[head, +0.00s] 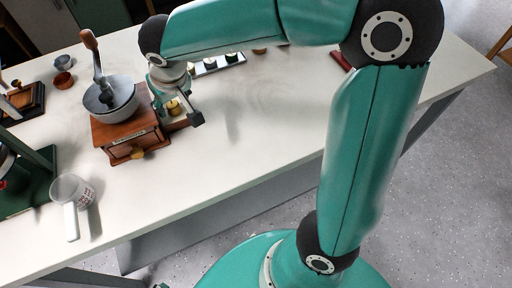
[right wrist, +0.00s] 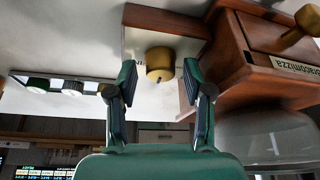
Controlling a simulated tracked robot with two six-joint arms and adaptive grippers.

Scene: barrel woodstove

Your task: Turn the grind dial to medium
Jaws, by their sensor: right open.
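The grind dial is a small brass knob (right wrist: 160,63) on a pale plate in a wooden frame (right wrist: 205,22) beside the grinder. It also shows in the head view as a brass knob (head: 173,106). My right gripper (right wrist: 160,80) is open, with one finger on each side of the knob and visible gaps between. In the head view my right gripper (head: 179,108) is over the dial and hides part of it. Lettering beside the knob is partly hidden, so I cannot read its setting. My left gripper is not in view.
The wooden grinder (head: 125,128) with grey bowl (head: 118,100) and crank (head: 91,42) stands right beside the dial. Its brass drawer knob (head: 137,153) sticks out in front. A measuring cup (head: 72,190) is at left. A tray of small jars (head: 217,64) lies behind. The table's right is mostly clear.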

